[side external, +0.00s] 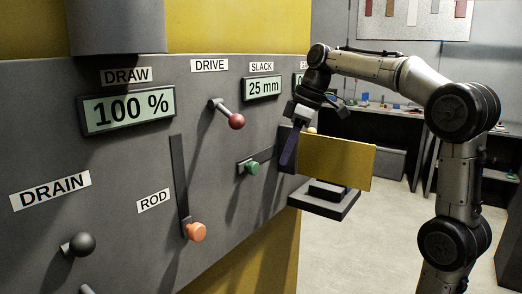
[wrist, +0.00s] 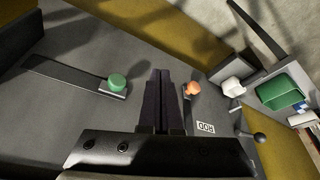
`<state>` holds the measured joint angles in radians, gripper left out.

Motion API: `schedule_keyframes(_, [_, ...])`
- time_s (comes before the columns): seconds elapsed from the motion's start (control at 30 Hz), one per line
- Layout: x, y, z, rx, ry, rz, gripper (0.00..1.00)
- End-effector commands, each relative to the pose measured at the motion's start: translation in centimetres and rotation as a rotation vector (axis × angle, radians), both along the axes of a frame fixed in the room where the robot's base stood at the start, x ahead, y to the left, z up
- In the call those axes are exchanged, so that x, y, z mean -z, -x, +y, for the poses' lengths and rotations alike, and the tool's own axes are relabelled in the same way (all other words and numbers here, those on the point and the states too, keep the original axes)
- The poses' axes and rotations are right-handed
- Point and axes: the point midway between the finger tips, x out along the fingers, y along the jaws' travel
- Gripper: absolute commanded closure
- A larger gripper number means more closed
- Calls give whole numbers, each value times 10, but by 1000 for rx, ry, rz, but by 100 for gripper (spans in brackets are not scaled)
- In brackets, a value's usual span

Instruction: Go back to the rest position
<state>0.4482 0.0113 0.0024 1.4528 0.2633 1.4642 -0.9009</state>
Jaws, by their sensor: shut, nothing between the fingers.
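My gripper (side external: 289,152) is at the right end of the panel, in front of its face and pointing down. In the wrist view the two dark fingers (wrist: 160,76) lie side by side, shut with nothing between them. A green knob (side external: 253,167) on a short horizontal slot is left of the gripper; it also shows in the wrist view (wrist: 117,83). A yellow plate (side external: 335,160) stands beside the fingers above a dark ledge (side external: 325,203). I cannot tell whether the fingers touch the plate.
The grey panel (side external: 60,140) carries a red-knobbed lever (side external: 236,121), an orange knob (side external: 196,232) at the bottom of its slot, and a black knob (side external: 79,244). Displays read 100 % (side external: 127,109) and 25 mm (side external: 262,88). A workbench (side external: 380,113) stands behind. Open floor shows at right.

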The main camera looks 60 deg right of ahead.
Motion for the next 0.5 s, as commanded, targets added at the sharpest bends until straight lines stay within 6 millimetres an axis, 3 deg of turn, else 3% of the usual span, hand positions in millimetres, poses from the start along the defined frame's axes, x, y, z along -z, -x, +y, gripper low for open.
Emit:
schedule_keyframes(0.3, [1, -45, 14, 189, 1, 1, 100])
schedule_keyframes(0.5, [0, -59, 16, 259, 0, 0, 100])
